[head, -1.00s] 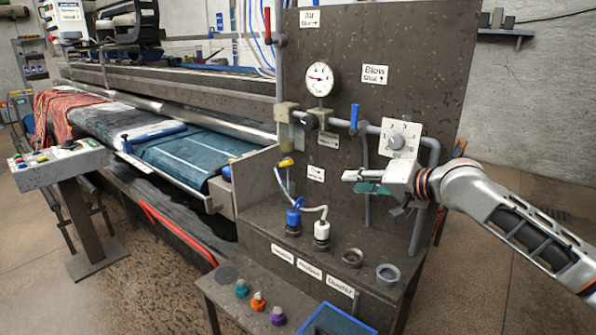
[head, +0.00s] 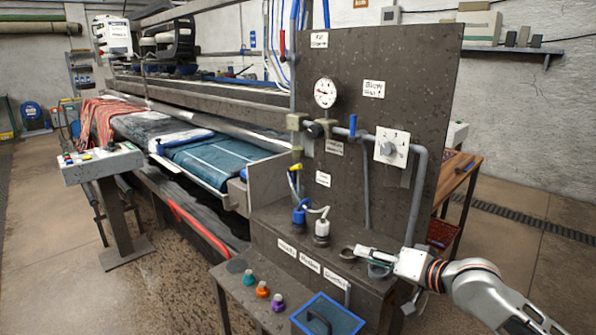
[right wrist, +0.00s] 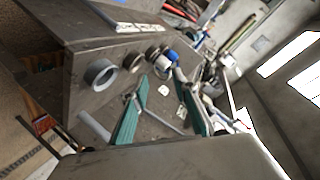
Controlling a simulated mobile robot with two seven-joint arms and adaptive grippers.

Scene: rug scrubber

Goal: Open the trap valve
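A small yellow-handled valve (head: 295,167) sits at the left edge of the dark panel (head: 400,70). Its handle lies nearly level. A white label (head: 322,178) beside it is too small to read surely, so I cannot confirm which valve is the trap valve. A blue lever (head: 352,125) stands upright on the grey pipe, and a red lever (head: 282,42) hangs at the upper left. My right gripper (head: 362,252) is low, over the right end of the ledge, apart from these handles. In the right wrist view its green fingers (right wrist: 162,80) are spread and empty. My left gripper is not in view.
The ledge holds a blue bottle (head: 300,213), a white bottle (head: 322,229) and ring holders, one grey ring (right wrist: 100,74). A pressure gauge (head: 325,93) and a dial plate (head: 391,147) are on the panel. A blue tray (head: 300,318) stands in front.

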